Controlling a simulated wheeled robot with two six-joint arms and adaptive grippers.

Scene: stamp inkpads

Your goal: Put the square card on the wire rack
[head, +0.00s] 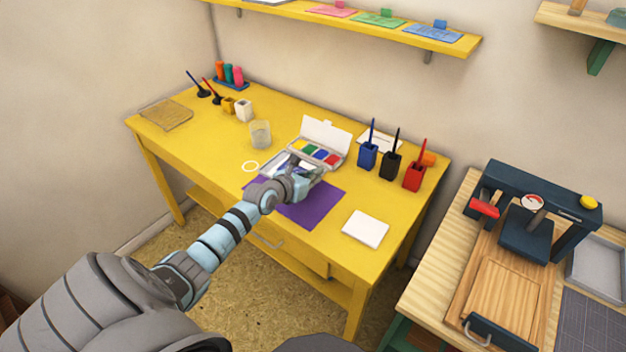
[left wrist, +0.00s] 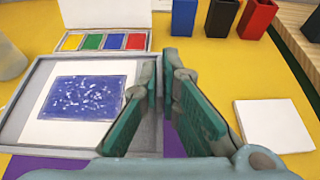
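A white square card (left wrist: 86,104) with a blue speckled print lies in a shallow grey tray (left wrist: 22,103), left of my gripper in the left wrist view. In the head view my arm partly covers this tray (head: 269,161). A flat brownish mesh panel, which looks like the wire rack (head: 166,114), lies at the table's far left corner with nothing on it. My left gripper (head: 305,178) hovers over the front middle of the table. My right gripper is out of view.
A purple mat (head: 320,205) lies under the gripper, and a white square block or stack (head: 366,228) lies to its right. An open paint box (head: 318,150) and a clear cup (head: 260,134) stand behind. Blue, black and red holders (head: 391,165) stand at the right.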

